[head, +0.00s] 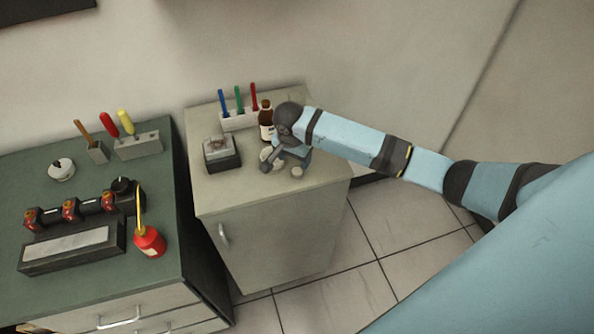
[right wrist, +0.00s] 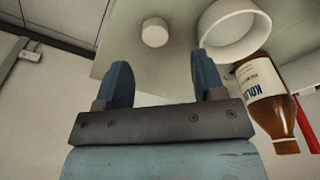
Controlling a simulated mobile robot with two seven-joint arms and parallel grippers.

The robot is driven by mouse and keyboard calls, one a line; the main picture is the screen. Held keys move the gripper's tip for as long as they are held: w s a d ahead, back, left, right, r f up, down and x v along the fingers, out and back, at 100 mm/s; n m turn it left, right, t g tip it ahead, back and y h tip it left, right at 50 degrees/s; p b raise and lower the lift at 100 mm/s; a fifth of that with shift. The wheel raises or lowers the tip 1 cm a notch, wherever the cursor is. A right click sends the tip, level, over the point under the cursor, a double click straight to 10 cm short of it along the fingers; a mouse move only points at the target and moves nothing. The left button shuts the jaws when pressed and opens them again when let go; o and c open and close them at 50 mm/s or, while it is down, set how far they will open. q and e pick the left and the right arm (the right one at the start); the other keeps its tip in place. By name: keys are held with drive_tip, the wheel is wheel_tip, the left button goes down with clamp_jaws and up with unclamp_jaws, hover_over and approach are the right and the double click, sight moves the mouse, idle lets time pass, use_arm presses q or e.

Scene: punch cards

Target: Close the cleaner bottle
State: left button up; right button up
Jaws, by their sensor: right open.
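The brown cleaner bottle (head: 266,115) with a pale label stands upright at the back of the light cabinet top, just left of my right wrist. It also shows in the right wrist view (right wrist: 262,92), to the right of the fingers; I cannot tell whether its mouth is covered. A small round white piece, which looks like a cap (right wrist: 154,32), lies on the cabinet top ahead of the fingers; it also shows in the head view (head: 297,172). My right gripper (right wrist: 162,70) is open and empty over the cabinet top (head: 235,192). My left gripper is out of view.
A white round dish (right wrist: 234,30) lies near the bottle. A rack with blue, green and red tools (head: 239,121) stands behind, and a dark-based box (head: 222,154) stands to the left. The green workbench (head: 60,205) holds a red oil can (head: 149,242) and other tools.

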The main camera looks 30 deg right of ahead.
sight(297, 171)
drive_tip(key=shift+f, duration=0.15)
drive_tip(key=f, duration=0.3)
drive_tip(key=f+p, duration=0.1)
drive_tip(key=f, duration=0.1)
drive_tip(key=shift+s+d, duration=0.1)
drive_tip(key=shift+d, duration=0.2)
drive_tip(key=c, duration=1)
